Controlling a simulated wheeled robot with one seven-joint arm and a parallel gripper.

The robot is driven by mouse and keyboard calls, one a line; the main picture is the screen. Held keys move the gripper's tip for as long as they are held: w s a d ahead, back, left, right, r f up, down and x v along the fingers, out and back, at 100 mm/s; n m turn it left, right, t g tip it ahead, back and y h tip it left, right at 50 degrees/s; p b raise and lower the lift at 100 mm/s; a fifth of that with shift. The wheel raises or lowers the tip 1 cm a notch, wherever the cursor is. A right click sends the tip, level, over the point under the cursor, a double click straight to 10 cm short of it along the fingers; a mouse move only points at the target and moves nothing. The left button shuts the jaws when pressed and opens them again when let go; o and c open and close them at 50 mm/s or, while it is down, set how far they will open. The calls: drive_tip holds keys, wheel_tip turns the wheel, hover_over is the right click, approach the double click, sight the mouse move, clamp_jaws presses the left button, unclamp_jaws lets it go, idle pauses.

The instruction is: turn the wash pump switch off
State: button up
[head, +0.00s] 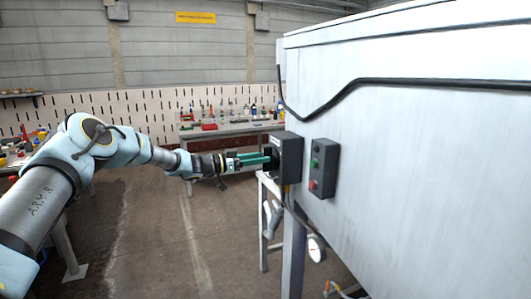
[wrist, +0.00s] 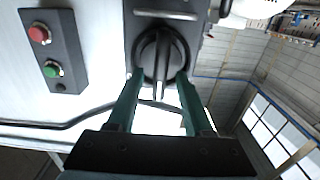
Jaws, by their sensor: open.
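The switch is a black rotary knob (wrist: 157,52) on a dark box in the wrist view. The raised bar of the knob runs roughly up and down in that picture. My gripper (wrist: 158,86) is open, with its green fingers at either side of the knob's lower part. I cannot tell whether either finger touches it. In the head view the dark switch box (head: 291,158) sits at the left edge of the large white machine. My gripper (head: 266,159) reaches it from the left, and the knob's face is mostly hidden there. No label is readable.
A separate dark button box (head: 323,168) with green and red buttons is to the right of the switch box; it also shows in the wrist view (wrist: 50,50). A workbench (head: 230,128) stands behind.

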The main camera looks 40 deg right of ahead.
drive_tip(key=shift+p+x, duration=0.3)
drive_tip(key=shift+x, duration=0.9)
drive_tip(key=shift+c, duration=0.3)
clamp_jaws()
